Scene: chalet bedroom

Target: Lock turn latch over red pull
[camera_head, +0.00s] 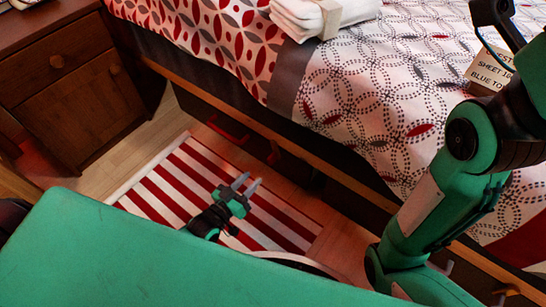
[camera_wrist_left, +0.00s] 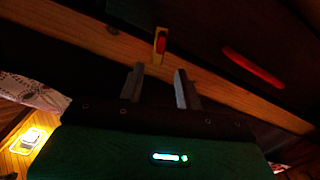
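A red pull (camera_head: 228,134) sits on the dark drawer front under the bed. It shows in the left wrist view as a red bar (camera_wrist_left: 253,68) at the right. A small yellow latch (camera_wrist_left: 160,45) with a red middle sits at the wooden rail in the left wrist view and stands near upright, apart from the red pull. My left gripper (camera_head: 252,187) is low over the striped rug; in the left wrist view (camera_wrist_left: 162,88) its two fingers are apart with nothing between them. The latch appears just beyond the fingertips; contact cannot be told.
The bed's wooden rail (camera_head: 325,172) runs diagonally above the red and white striped rug (camera_head: 160,188). A wooden cabinet (camera_head: 78,85) stands at the left. Folded towels (camera_head: 300,15) and a card (camera_head: 488,68) are on the bed.

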